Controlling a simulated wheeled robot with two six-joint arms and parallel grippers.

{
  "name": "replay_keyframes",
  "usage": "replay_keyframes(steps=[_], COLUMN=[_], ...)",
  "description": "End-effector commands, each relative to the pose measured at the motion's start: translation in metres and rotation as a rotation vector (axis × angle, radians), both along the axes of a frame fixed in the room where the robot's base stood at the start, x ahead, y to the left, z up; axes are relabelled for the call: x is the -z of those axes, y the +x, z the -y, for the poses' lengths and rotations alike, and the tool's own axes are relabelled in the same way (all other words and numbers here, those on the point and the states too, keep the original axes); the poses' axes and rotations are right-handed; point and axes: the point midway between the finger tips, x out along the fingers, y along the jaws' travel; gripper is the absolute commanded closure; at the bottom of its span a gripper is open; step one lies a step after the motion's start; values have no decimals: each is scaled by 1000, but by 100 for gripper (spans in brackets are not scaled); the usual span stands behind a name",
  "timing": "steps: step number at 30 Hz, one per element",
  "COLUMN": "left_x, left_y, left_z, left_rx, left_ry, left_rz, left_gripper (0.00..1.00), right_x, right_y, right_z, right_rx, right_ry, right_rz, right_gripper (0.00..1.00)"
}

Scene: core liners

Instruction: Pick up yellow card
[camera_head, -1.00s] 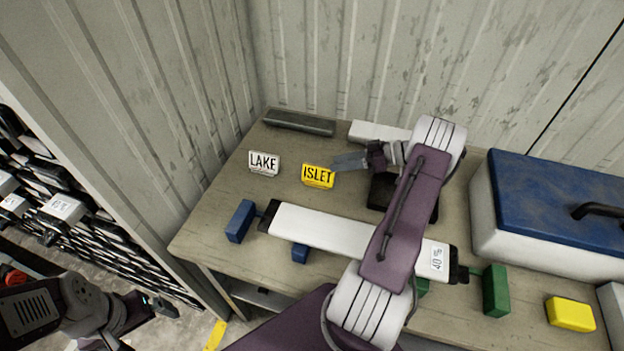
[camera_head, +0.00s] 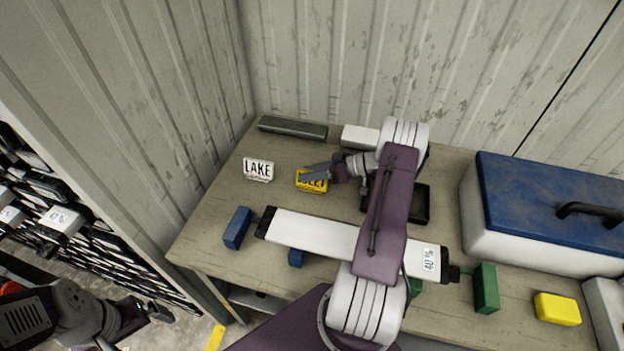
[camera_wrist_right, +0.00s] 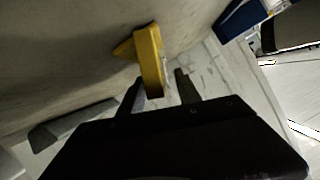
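The yellow card (camera_head: 311,185), lettered ISLET, stands on the table at the left of the worktop. The fingers of my right gripper (camera_head: 318,173) reach it from the right and hide part of its lettering. In the right wrist view the yellow card (camera_wrist_right: 150,62) stands edge-on between the two finger tips (camera_wrist_right: 158,85). The fingers are apart, with a visible gap on the right side of the card. My left gripper (camera_head: 150,311) is low at the left, off the table; its finger opening is too small to tell.
A white LAKE card (camera_head: 258,169) stands left of the yellow card. A long white core liner (camera_head: 310,232) lies in front, between blue and green blocks. A black tray (camera_head: 422,204) is to the right. A blue-lidded cooler (camera_head: 545,205) and a yellow block (camera_head: 557,309) are further right.

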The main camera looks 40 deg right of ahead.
Motion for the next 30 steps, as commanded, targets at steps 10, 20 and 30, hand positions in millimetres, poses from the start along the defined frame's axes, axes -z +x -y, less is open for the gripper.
replay_keyframes(steps=[10,20,30], left_x=[1,1,10], left_y=[0,0,0], left_z=[0,0,0], left_rx=[0,0,0], left_ry=[0,0,0], left_rz=[0,0,0], left_gripper=[0,0,0], right_x=[0,-2,-47], right_y=[0,0,-12], right_z=[0,0,2], right_rx=[0,0,3], right_ry=[0,0,-2], right_rz=[0,1,1], right_gripper=[100,100,100])
